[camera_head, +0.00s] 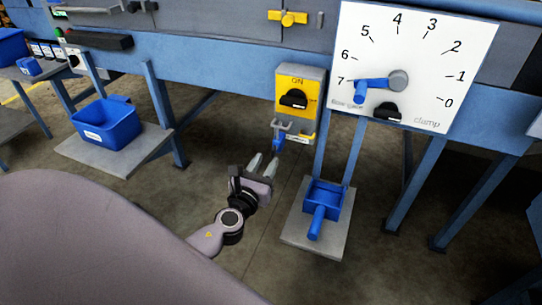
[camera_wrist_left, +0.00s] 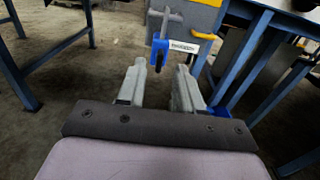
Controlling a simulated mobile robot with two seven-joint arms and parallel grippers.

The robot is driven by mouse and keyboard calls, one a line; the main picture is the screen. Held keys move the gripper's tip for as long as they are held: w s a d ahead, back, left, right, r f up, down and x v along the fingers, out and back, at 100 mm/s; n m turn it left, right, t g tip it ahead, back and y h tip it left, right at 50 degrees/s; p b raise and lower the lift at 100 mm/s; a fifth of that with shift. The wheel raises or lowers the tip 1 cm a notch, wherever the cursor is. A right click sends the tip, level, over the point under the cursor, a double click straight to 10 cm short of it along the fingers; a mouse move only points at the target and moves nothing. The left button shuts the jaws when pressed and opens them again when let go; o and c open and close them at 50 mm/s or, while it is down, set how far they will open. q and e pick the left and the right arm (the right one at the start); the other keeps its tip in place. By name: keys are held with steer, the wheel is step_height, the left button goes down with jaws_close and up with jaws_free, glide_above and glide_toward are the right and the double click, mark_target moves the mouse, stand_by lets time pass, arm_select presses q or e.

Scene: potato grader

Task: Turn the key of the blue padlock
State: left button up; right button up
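The blue padlock (camera_head: 278,145) hangs from a grey hasp below the yellow switch box. In the left wrist view the padlock (camera_wrist_left: 157,44) is just beyond my fingertips, with a pale label to its right. A dark part, perhaps the key, shows at its lower front, too small to be sure. My left gripper (camera_head: 263,164) is open and empty, just below and in front of the padlock, not touching it. In the wrist view the gripper's two fingers (camera_wrist_left: 160,68) stand apart with the padlock ahead between them. My right gripper is not in view.
The yellow switch box (camera_head: 299,90) with a black knob marked ON is above. To its right is a white dial board (camera_head: 420,60) with a blue lever. A blue scoop (camera_head: 324,200) rests on a grey platform; a blue bin (camera_head: 106,122) stands left. Blue frame legs flank the space.

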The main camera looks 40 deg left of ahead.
mark_target(272, 152)
arm_select(q)
steer(key=shift+x, duration=2.3)
jaws_close()
